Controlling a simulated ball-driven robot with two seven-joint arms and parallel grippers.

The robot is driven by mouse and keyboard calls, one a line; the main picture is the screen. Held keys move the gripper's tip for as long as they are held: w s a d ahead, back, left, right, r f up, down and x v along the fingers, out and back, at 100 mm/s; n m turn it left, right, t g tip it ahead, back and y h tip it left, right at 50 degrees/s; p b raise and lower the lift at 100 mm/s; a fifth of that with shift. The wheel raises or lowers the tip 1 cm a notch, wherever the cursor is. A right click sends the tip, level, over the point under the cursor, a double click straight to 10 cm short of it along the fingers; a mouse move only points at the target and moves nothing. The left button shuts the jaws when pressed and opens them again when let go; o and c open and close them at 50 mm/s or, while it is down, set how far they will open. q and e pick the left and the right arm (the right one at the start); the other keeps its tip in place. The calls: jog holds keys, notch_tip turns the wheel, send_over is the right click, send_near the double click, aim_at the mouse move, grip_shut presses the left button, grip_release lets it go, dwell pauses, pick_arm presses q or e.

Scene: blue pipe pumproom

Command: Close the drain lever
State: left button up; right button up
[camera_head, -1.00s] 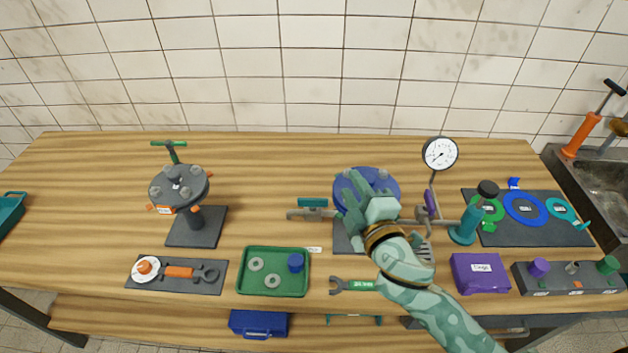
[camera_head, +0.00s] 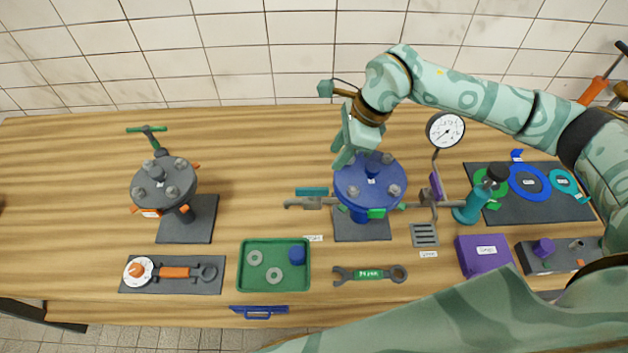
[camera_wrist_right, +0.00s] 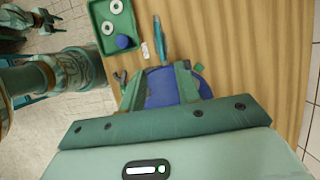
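I cannot read a label naming the drain lever. A purple lever (camera_head: 436,185) stands upright below the gauge, above a grey drain grate (camera_head: 424,234). A teal lever (camera_head: 312,191) lies along the pipe left of the blue flange (camera_head: 370,183). A small green lever or tag (camera_head: 376,212) is at the flange's front. My right gripper (camera_head: 352,150) is at the flange's back edge, left of the purple lever. In the right wrist view its fingers (camera_wrist_right: 160,84) are apart, with the blue flange (camera_wrist_right: 163,88) beyond and nothing held.
A pressure gauge (camera_head: 445,130) and a teal bottle-like cylinder (camera_head: 470,208) stand right of the flange. A green tray (camera_head: 274,284), a wrench (camera_head: 369,274) and a purple box (camera_head: 485,254) lie in front. A dark flange stand (camera_head: 163,186) is at left. The back middle is clear.

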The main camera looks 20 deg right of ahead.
aim_at(312, 188)
jog(key=x, duration=1.3)
jog(key=shift+r, duration=0.1)
grip_shut()
